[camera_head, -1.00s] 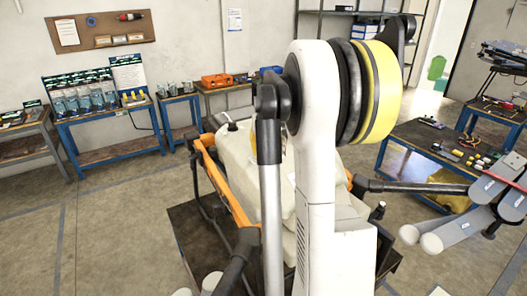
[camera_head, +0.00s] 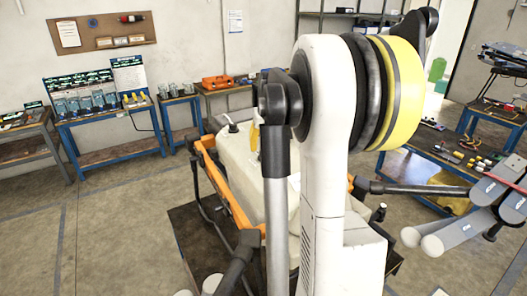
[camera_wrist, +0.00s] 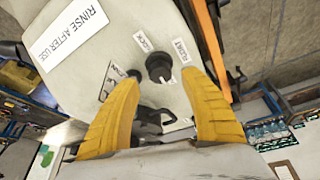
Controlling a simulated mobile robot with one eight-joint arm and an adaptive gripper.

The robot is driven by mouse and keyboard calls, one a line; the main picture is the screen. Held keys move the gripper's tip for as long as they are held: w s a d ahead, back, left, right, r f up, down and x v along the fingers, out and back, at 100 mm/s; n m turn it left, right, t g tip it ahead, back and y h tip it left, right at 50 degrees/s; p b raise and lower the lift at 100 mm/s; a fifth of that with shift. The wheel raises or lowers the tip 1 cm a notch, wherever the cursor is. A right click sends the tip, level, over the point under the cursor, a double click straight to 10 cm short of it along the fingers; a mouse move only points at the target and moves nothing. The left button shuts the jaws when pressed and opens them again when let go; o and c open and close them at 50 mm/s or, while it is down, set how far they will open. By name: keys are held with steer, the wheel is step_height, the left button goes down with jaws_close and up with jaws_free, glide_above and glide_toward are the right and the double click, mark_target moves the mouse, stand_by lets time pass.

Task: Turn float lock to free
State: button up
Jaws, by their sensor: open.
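The float lock appears to be a round black knob (camera_wrist: 158,68) on the pale tank (camera_wrist: 85,90) in the wrist view. A small light mark shows on its lower side. Small white labels sit around it; one appears to read LOCK (camera_wrist: 142,41) and one FLOAT (camera_wrist: 181,51). My gripper (camera_wrist: 158,84) is open, with one yellow finger to the left and one to the right of the knob, not closed on it. In the head view a yellow finger (camera_head: 254,138) shows above the tank (camera_head: 238,150); my arm hides the rest.
An orange frame (camera_head: 225,193) and dark bars surround the tank. A large RINSE AFTER USE label (camera_wrist: 78,28) is on it. Blue benches (camera_head: 110,125) line the back wall; another cluttered bench (camera_head: 440,150) stands at right. Bare floor lies at left.

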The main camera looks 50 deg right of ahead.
steer(key=shift+v, duration=2.2)
